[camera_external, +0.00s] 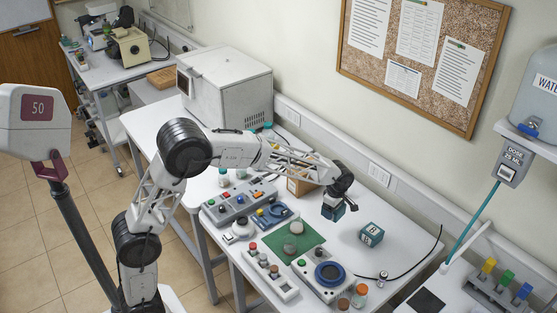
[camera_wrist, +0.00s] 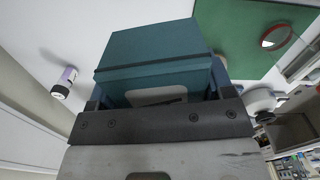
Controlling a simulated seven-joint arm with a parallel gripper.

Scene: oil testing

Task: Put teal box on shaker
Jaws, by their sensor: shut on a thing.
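My gripper (camera_external: 337,200) is shut on a teal box (camera_external: 332,212) and appears to hold it above the white table, to the right of the green mat. In the wrist view, the held teal box (camera_wrist: 155,48) fills the space between the fingers of my gripper (camera_wrist: 158,92). A second teal box (camera_external: 371,235) with a white label stands on the table to the right of the held one. A pale device with a round blue top (camera_external: 329,273), which looks like the shaker, sits nearer the table's front. Its top looks empty.
Jars (camera_external: 359,296) stand beside the blue-topped device. A black cable (camera_external: 410,261) crosses the right side. A large white oven (camera_external: 228,85) stands at the back.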

